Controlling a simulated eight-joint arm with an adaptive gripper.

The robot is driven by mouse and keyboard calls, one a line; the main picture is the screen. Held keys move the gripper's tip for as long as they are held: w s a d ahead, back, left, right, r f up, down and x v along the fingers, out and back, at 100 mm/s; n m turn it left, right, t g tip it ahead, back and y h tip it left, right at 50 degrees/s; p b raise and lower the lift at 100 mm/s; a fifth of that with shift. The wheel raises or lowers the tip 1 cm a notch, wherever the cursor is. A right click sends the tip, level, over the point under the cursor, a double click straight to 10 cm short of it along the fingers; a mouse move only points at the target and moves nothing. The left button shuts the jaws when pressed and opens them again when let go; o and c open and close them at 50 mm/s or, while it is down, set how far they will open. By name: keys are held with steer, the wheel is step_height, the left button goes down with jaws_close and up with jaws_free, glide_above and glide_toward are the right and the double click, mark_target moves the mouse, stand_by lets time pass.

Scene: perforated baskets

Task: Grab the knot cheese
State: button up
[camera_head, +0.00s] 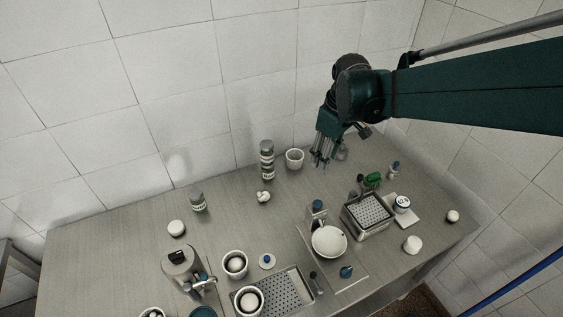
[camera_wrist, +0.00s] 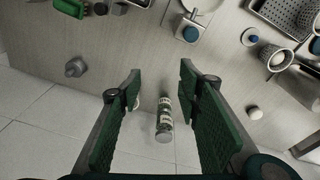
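The knot cheese (camera_head: 263,197) is a small white knotted lump on the table, in front of a tall banded jar stack (camera_head: 266,160). I cannot make it out in the wrist view, where the right finger may cover it. My gripper (camera_head: 322,160) is above the table at the back, to the right of the cheese and apart from it. In the wrist view my gripper (camera_wrist: 160,85) is open, its two green-padded fingers wide apart with nothing held between them. The jar stack (camera_wrist: 164,120) shows beyond the gap between the fingers.
A white cup (camera_head: 294,159) stands right of the jar stack, and a lidded jar (camera_head: 197,200) stands left of the cheese. The table around the cheese is clear.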

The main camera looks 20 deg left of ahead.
steer(key=w+a+f+n+g, duration=0.1)
steer(key=a+f+n, duration=0.3)
steer(key=a+f, duration=0.6)
steer(key=n+g+h, duration=0.2)
steer(key=n, duration=0.1)
glide_above(263, 193)
steer(key=w, duration=0.2)
steer(key=x, duration=0.5)
steer(key=w+a+x, duration=0.1)
steer(key=x, duration=0.1)
steer(key=shift+s+a+f, duration=0.1)
steer(key=shift+f, duration=0.2)
steer(key=shift+f, duration=0.1)
steer(key=shift+x, duration=1.25)
steer(key=shift+f, duration=0.1)
steer(key=shift+x, duration=2.5)
